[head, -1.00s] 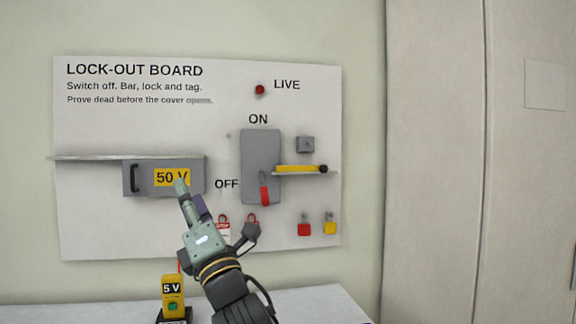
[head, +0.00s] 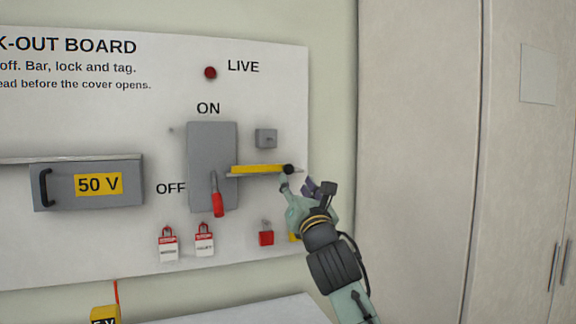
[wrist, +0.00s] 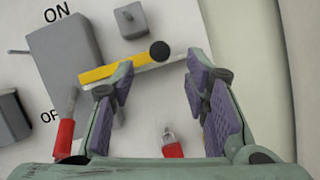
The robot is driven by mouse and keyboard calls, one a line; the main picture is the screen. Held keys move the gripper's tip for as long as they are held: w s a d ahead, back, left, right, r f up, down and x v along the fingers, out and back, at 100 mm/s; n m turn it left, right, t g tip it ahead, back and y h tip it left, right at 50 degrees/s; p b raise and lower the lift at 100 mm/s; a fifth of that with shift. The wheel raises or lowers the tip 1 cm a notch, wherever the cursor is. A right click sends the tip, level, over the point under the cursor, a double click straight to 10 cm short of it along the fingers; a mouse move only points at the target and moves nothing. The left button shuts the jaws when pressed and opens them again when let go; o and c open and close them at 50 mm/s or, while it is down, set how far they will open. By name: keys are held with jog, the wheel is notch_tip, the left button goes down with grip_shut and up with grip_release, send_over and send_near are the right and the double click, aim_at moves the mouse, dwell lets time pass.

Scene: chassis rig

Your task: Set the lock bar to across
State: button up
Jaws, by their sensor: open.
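The yellow lock bar (head: 260,169) lies level along a thin grey shelf to the right of the grey switch box (head: 212,150). Its black knob (head: 288,169) is at the right end. The red switch handle (head: 217,203) hangs down beside OFF. My gripper (head: 298,187) is just below and right of the knob in the head view. In the wrist view my gripper (wrist: 160,88) is open and empty, with the bar (wrist: 105,70) and the black knob (wrist: 160,50) beyond its fingers, the knob seen between them. I see no contact.
A small grey block (head: 266,138) is fixed above the bar. Two red-and-white tags (head: 168,245) and a red padlock (head: 266,238) hang below; a yellow padlock is partly hidden by my arm. A 50 V cover (head: 88,184) is at left.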

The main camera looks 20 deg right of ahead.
aim_at(289, 171)
jog(key=p+x, duration=0.2)
jog(key=x, duration=0.4)
jog(key=shift+w+r+p, duration=0.1)
jog(key=shift+r+p, duration=0.05)
jog(key=shift+p, duration=0.15)
jog(key=shift+w+r, duration=0.1)
jog(key=shift+w, duration=0.6)
jog(key=shift+c, duration=0.2)
grip_shut()
